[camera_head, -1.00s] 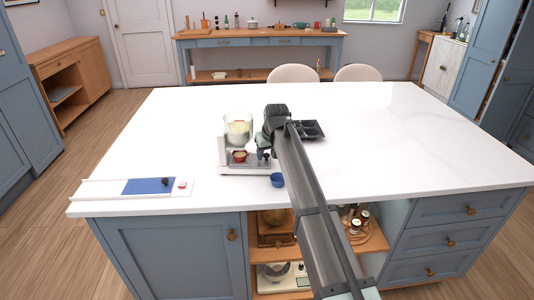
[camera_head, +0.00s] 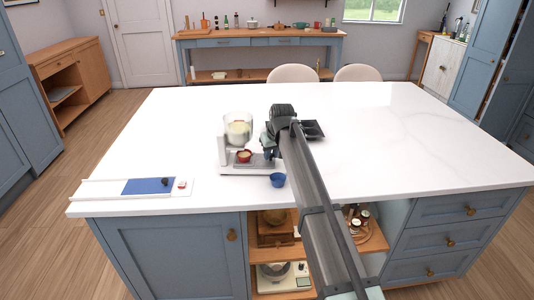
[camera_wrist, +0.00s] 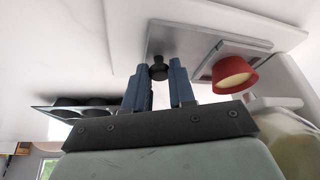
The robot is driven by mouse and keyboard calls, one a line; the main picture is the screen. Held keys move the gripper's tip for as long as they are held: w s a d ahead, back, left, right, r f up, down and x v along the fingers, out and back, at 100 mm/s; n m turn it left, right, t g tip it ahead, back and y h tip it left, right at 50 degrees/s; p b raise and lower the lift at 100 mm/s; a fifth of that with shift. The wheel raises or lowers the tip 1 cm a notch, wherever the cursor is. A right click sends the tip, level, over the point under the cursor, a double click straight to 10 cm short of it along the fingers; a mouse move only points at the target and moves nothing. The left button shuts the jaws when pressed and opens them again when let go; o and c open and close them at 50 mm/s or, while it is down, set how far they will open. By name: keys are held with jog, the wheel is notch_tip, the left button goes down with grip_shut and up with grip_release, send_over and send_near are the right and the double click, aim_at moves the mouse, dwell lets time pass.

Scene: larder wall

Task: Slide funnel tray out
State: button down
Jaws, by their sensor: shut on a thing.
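The funnel tray (camera_wrist: 185,42) is a flat grey metal plate with a black knob (camera_wrist: 158,68) at its outer end. In the head view the tray (camera_head: 259,162) sticks out to the right of a white appliance (camera_head: 223,152) on the counter. A red cup (camera_head: 244,156) with pale yellow contents stands on the tray; it also shows in the wrist view (camera_wrist: 232,77). My gripper (camera_wrist: 159,76) has its blue fingers shut on the knob, one on each side. In the head view my arm hides part of the tray's right end.
A clear bowl (camera_head: 238,129) with yellow contents tops the appliance. A dark muffin-type tray (camera_head: 313,130) lies right of my gripper. The counter farther right is clear.

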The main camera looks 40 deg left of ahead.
jog(key=w+d, duration=0.2)
jog(key=d, duration=0.1)
jog(key=w+d, duration=0.3)
jog(key=c, duration=1)
grip_release()
jog(key=shift+s, duration=0.1)
jog(key=v, duration=1.3)
jog(key=shift+r, duration=0.4)
